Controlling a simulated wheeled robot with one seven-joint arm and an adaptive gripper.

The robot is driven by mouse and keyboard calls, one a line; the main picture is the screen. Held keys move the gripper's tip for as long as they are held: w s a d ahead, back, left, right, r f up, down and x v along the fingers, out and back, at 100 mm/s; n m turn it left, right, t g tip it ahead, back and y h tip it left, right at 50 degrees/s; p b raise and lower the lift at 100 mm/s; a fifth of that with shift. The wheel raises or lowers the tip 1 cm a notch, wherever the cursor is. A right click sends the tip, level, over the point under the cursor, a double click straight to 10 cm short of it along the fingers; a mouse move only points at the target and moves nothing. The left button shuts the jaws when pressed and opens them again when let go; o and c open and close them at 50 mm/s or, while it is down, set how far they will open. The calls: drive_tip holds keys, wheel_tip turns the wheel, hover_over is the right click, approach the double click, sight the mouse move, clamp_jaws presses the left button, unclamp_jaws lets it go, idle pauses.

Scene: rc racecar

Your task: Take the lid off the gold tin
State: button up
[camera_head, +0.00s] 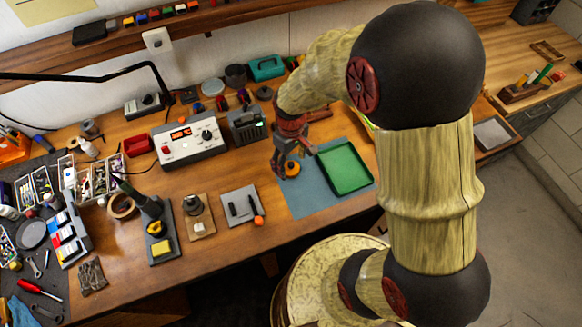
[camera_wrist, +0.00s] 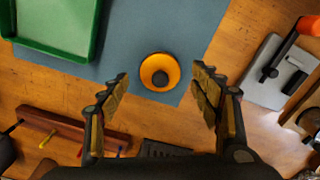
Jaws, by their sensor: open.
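The gold tin (camera_wrist: 147,65) shows in the wrist view as a round golden-orange shape with a dark knob at its middle. It sits on the blue-grey mat (camera_wrist: 200,27), near the mat's edge. In the head view the tin (camera_head: 292,169) lies right under my gripper (camera_head: 289,163), partly hidden by the fingers. My gripper (camera_wrist: 161,84) is open and empty, with one finger to each side of the tin in the wrist view. The fingers look apart from the tin. Whether the knob belongs to a separate lid I cannot tell.
A green tray (camera_head: 345,168) lies on the mat beside the tin. A grey plate with dark parts and an orange-tipped tool (camera_head: 241,207) is to the left. A white instrument box (camera_head: 190,141) and a dark boxy device (camera_head: 246,125) stand behind. Bare mat (camera_head: 310,203) lies in front.

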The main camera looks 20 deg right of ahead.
drive_tip(key=shift+f, duration=0.5)
drive_tip(key=shift+c, duration=0.9)
drive_tip(key=c, duration=0.7)
drive_tip(key=shift+r, duration=0.15)
